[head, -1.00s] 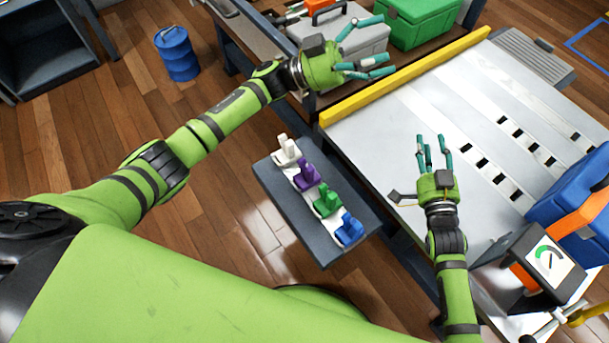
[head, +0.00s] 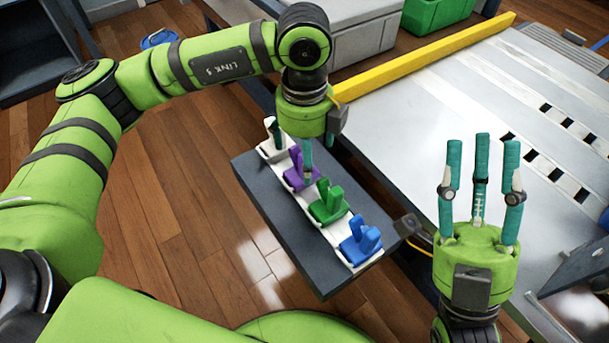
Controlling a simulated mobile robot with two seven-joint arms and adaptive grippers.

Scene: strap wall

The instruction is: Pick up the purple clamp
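The purple clamp (head: 293,178) sits in the white rack (head: 329,240) on a small dark grey shelf, between the white clamp (head: 268,151) and the green clamp (head: 328,204). My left gripper (head: 298,150) points down right over the rack, with teal fingers around the purple clamp; one finger is beside the white clamp and another in front of the purple one. The palm hides part of the fingers, and I cannot tell whether they touch the clamp. My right gripper (head: 480,190) is open and empty, fingers up, in front of the metal table.
A blue clamp (head: 360,238) sits at the near end of the rack. The dark grey shelf (head: 290,238) has bare room on its left side. A metal table (head: 420,125) with a yellow rail (head: 425,55) lies to the right. A green case (head: 435,12) stands behind.

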